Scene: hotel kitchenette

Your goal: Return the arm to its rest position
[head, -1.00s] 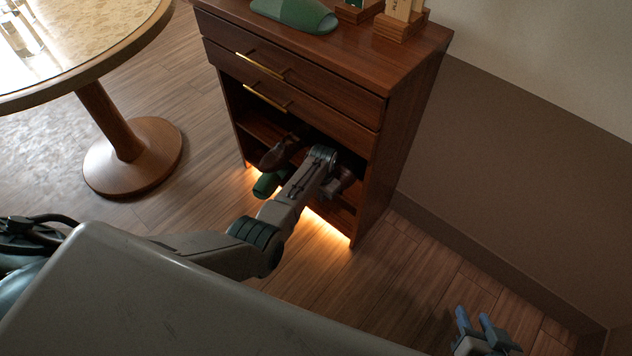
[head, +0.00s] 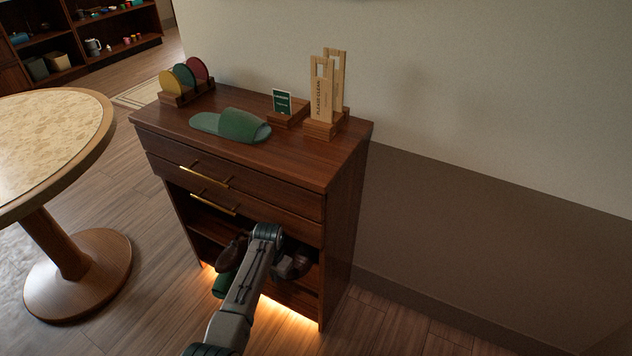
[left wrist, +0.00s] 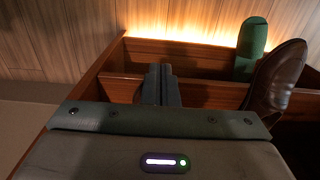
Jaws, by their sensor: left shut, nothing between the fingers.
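My left arm comes in from the bottom of the head view, and its wrist is at the open front of the dark wooden cabinet (head: 340,230). In the left wrist view my left gripper (left wrist: 160,74) has its dark fingers together, with nothing between them. They are over the cabinet's lower shelf (left wrist: 200,93), left of a brown leather shoe (left wrist: 274,82) and a green slipper (left wrist: 251,48). The shoe (head: 230,253) and green slipper (head: 221,284) also show in the head view, left of my wrist. My fingertips are hidden there. My right gripper is out of view.
A green slipper (head: 238,125), a coaster rack (head: 187,93) and a holder with door signs (head: 322,127) stand on the cabinet top. A round table (head: 98,135) is at left. The wall closes the right; some floor is clear between table and cabinet.

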